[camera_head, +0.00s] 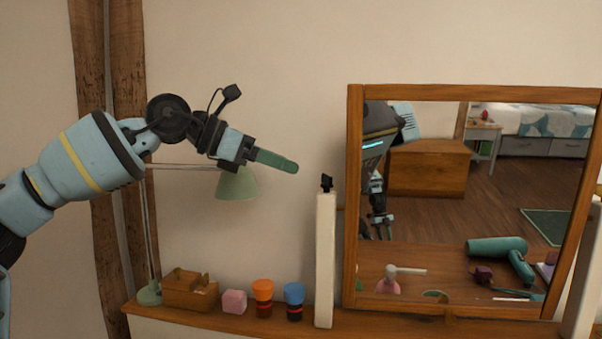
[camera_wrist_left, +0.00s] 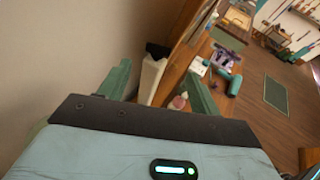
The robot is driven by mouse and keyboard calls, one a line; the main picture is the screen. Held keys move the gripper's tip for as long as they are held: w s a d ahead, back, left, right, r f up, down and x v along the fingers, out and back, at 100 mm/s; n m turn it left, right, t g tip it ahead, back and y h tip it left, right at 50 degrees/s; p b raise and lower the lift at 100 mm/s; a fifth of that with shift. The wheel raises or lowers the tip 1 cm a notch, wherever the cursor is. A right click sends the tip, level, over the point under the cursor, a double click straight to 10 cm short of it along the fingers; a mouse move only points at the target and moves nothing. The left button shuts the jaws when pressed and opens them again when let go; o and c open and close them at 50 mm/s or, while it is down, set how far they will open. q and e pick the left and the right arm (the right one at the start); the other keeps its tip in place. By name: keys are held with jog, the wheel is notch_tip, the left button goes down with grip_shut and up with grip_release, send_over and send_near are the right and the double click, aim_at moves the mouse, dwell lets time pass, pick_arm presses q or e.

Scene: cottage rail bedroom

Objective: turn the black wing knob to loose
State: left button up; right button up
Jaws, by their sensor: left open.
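The black wing knob (camera_head: 326,183) sits on top of a white post (camera_head: 325,260) at the left side of the mirror (camera_head: 354,200). In the left wrist view the knob (camera_wrist_left: 157,50) shows beyond and between the fingers, at the top of the white post (camera_wrist_left: 150,80). My left gripper (camera_head: 294,168) reaches in from the left, its green fingers pointing right, a little above and left of the knob and apart from it. The left wrist view shows the gripper (camera_wrist_left: 160,82) open and empty. My right gripper does not show directly.
A green lamp (camera_head: 236,185) stands behind the left gripper. A wooden box (camera_head: 190,291), a pink cube (camera_head: 234,301), an orange-topped cup (camera_head: 263,297) and a blue-topped cup (camera_head: 294,300) line the shelf. The mirror reflects my body, a hair dryer and the room.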

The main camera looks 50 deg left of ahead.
aim_at(325, 178)
pick_arm(q)
jog(key=shift+a+r, duration=0.1)
jog(key=shift+a, duration=0.1)
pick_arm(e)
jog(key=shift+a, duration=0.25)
pick_arm(q)
jog(key=shift+d, duration=0.1)
jog(key=shift+p+x, duration=0.95)
jog(key=shift+x, duration=2.95)
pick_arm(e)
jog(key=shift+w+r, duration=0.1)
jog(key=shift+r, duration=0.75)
pick_arm(q)
jog(key=shift+c, duration=0.3)
